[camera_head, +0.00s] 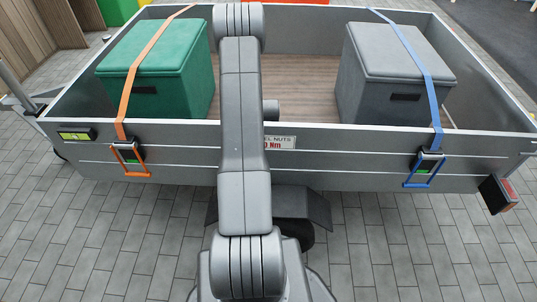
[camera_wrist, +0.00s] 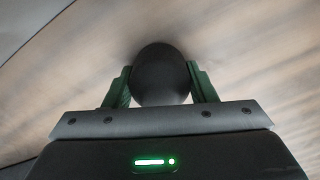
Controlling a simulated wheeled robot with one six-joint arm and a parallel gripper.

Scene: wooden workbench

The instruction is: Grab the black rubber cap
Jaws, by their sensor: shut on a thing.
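In the wrist view my gripper (camera_wrist: 160,88) has its two green fingers shut on a dark, rounded black cap (camera_wrist: 161,72). A finger presses on each side of it. The cap is close to a blurred brownish, wood-like surface (camera_wrist: 70,60); I cannot tell whether they touch. In the head view my arm reaches up the middle over the trailer's front wall, and my gripper and the cap are hidden behind it.
A grey trailer bed (camera_head: 310,95) with low side walls lies ahead. A green box (camera_head: 158,70) under an orange strap stands left, a grey box (camera_head: 385,80) under a blue strap stands right. The floor between them is open. Grey paving (camera_head: 90,230) surrounds the trailer.

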